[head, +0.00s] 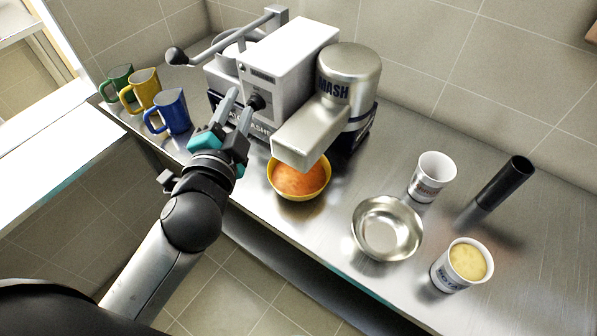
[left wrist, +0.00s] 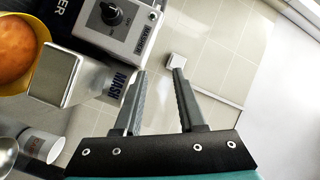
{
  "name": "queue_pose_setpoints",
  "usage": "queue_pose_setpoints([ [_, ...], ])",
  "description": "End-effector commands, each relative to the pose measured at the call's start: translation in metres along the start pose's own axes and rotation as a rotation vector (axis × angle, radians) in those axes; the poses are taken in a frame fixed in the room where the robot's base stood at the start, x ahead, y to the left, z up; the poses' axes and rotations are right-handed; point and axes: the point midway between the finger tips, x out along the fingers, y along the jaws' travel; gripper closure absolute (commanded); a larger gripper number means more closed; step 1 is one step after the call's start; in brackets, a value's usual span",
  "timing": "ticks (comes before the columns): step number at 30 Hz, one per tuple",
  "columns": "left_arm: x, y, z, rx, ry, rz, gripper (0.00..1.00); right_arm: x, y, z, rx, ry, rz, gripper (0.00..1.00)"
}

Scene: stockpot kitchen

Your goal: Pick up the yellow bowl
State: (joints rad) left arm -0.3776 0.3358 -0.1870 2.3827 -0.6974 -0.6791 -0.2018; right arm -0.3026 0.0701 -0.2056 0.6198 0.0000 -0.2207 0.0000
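The yellow bowl (head: 299,192) stands on the steel counter, under the spout of the masher machine, and holds something orange. In the left wrist view the bowl (left wrist: 40,78) shows at the upper left, cut by the frame edge, with its orange contents. My left gripper (head: 242,104) is up in front of the machine, left of the bowl and apart from it. In the left wrist view its two fingers (left wrist: 158,100) stand apart with nothing between them. My right gripper is in neither view.
The masher machine (head: 290,65) stands behind the bowl, its spout (head: 303,140) overhanging it. Blue (head: 172,112), yellow and green mugs stand left. A metal bowl (head: 386,228), a white cup (head: 432,176), a filled cup (head: 462,265) and a black cylinder (head: 506,180) stand right.

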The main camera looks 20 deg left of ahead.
Motion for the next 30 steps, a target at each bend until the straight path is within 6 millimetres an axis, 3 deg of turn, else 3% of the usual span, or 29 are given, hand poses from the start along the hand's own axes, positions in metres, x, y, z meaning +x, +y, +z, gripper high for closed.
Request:
queue_pose_setpoints([
  [3, 0.002, -0.034, -0.051, 0.233, 0.226, -0.159, 0.6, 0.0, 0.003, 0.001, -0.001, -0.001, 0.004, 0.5],
  [7, -0.012, -0.046, -0.109, 0.539, 0.487, -0.315, 0.6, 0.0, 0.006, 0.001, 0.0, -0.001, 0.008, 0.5],
  [12, -0.043, -0.017, -0.164, 0.991, 0.835, -0.463, 0.6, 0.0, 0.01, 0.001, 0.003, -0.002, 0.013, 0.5],
  [15, -0.059, 0.018, -0.175, 1.274, 1.032, -0.509, 0.6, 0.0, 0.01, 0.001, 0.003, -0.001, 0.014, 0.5],
  [17, -0.066, 0.042, -0.171, 1.449, 1.146, -0.518, 0.6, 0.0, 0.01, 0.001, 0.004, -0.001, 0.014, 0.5],
  [20, -0.071, 0.081, -0.15, 1.744, 1.329, -0.496, 0.6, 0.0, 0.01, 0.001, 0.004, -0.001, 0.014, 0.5],
  [24, -0.065, 0.12, -0.092, 2.14, 1.555, -0.373, 0.6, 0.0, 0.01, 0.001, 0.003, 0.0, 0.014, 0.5],
  [30, -0.046, 0.13, -0.007, 2.535, 1.756, -0.094, 0.6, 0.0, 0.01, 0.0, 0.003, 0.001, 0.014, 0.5],
])
